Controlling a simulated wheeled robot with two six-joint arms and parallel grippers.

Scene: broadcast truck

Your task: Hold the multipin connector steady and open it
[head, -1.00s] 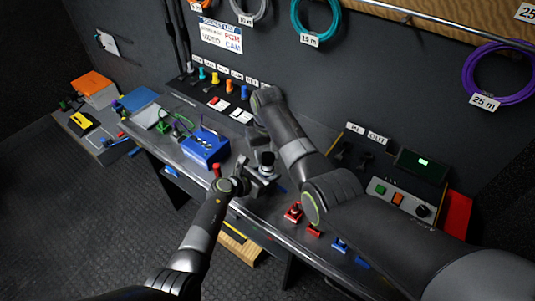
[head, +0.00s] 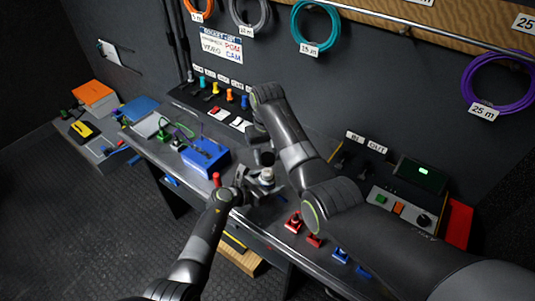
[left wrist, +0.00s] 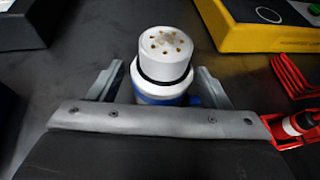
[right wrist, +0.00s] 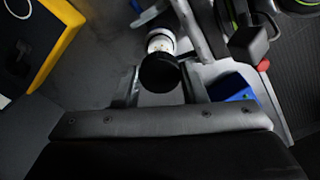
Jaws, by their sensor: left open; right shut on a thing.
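The multipin connector (left wrist: 165,50) stands up between my left gripper's fingers, white with a dark ring, a blue part below and several pin holes on its bare end. It also shows in the head view (head: 267,174). My left gripper (left wrist: 157,88) is open around it. My right gripper (right wrist: 160,82) is shut on a round black cap (right wrist: 160,72). The cap (head: 266,158) is close above the connector's end in the head view, apart from it. The connector (right wrist: 160,42) shows partly behind the cap in the right wrist view. My right fingertips are partly hidden in the head view.
A blue box (head: 205,157) stands left of the grippers on the bench. Red connectors (head: 293,221) and blue ones (head: 340,249) lie along the front edge. A control panel (head: 400,207) is at the right. My right arm spans the bench.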

